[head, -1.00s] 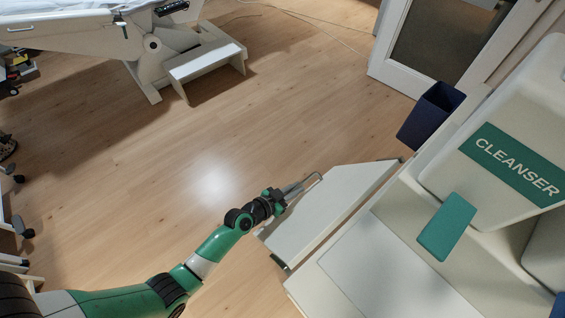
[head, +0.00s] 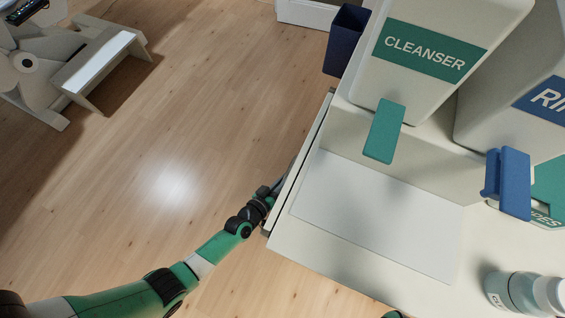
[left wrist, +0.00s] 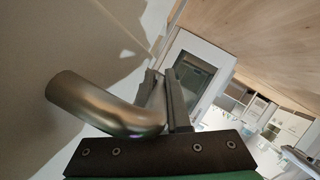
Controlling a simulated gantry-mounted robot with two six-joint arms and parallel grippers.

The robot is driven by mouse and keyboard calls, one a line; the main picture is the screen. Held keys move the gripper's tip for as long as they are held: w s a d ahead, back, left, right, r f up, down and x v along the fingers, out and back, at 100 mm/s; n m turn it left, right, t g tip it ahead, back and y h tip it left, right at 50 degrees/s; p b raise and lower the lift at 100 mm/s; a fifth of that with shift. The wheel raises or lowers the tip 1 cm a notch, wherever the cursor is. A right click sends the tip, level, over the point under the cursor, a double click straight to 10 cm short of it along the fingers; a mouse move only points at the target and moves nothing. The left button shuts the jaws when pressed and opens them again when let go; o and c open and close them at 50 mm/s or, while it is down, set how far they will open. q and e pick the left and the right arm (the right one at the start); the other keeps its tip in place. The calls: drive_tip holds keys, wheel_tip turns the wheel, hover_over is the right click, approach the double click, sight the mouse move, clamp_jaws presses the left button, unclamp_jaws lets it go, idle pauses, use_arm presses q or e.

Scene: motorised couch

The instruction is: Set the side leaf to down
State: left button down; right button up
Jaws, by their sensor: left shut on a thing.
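The side leaf (head: 302,157) is a pale panel along the left edge of the white cart top. In the head view it shows nearly edge-on as a narrow strip, steeply tilted down; its exact angle is hard to tell. My left gripper (head: 276,188) is at the leaf's outer side, partly hidden by the leaf. In the left wrist view a bent metal handle (left wrist: 95,105) runs between the fingers of my left gripper (left wrist: 167,98), which is shut on it. The leaf's pale face (left wrist: 45,50) fills the left of that view.
On the cart top (head: 350,262) stand a cleanser container (head: 425,75) with a green lever (head: 385,132), a second container with a blue lever (head: 508,183), and a bottle (head: 525,292). A dark blue bin (head: 345,40) is behind.

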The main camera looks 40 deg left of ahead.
use_arm(q)
drive_tip(key=shift+d+f, duration=0.1)
drive_tip(key=shift+d, duration=0.25)
use_arm(e)
drive_tip(key=shift+s+d+h, duration=0.1)
drive_tip(key=shift+d+h, duration=0.1)
drive_tip(key=shift+h, duration=0.1)
use_arm(q)
drive_tip(key=c, duration=1.2)
unclamp_jaws()
drive_tip(key=shift+c, duration=0.2)
drive_tip(key=shift+o, duration=0.4)
drive_tip(key=shift+d, duration=0.2)
use_arm(e)
drive_tip(key=shift+d, duration=0.1)
drive_tip(key=shift+r, duration=0.1)
use_arm(q)
drive_tip(key=p+v, duration=0.5)
drive_tip(key=v, duration=0.6)
drive_tip(key=shift+s+a, duration=0.2)
drive_tip(key=shift+s, duration=0.05)
use_arm(e)
wheel_tip(320, 180, up, 5)
